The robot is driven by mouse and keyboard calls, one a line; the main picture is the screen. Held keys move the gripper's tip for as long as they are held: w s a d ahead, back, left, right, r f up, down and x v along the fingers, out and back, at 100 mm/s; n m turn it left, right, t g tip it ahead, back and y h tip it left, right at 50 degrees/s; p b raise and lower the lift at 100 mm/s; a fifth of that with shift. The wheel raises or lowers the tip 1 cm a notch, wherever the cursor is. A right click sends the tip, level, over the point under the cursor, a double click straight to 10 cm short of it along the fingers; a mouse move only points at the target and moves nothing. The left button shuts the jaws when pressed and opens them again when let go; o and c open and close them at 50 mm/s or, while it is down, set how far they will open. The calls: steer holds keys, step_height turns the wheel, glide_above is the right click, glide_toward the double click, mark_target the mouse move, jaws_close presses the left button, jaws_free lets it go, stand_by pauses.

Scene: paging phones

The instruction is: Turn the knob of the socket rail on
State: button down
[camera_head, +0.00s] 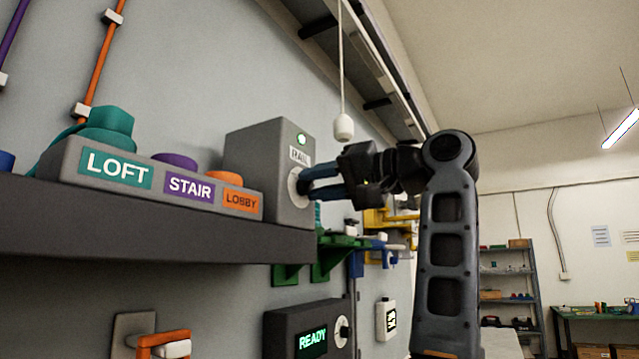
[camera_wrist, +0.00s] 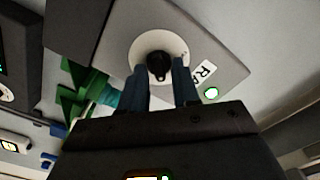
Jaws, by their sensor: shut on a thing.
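The socket rail's control is a grey box (camera_head: 262,165) with a RAIL label and a lit green lamp (camera_head: 301,139) on its face. In the wrist view, the black knob (camera_wrist: 158,64) sits on a round white dial (camera_wrist: 140,48) on the box's face. My gripper (camera_head: 310,182) reaches the dial from the right, and its blue fingers are shut on the knob. In the wrist view, the fingers of my gripper (camera_wrist: 160,84) lie on both sides of the knob.
A grey shelf (camera_head: 150,228) carries a block with LOFT, STAIR and LOBBY labels (camera_head: 165,183). A white pull cord (camera_head: 343,127) hangs close above my gripper. Green, blue and yellow brackets (camera_head: 335,255) and a box reading READY (camera_head: 300,335) are below.

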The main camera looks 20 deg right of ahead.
steer(key=c, duration=0.9)
jaws_free()
steer(key=shift+b+v, duration=1.2)
steer(key=shift+v, duration=2.7)
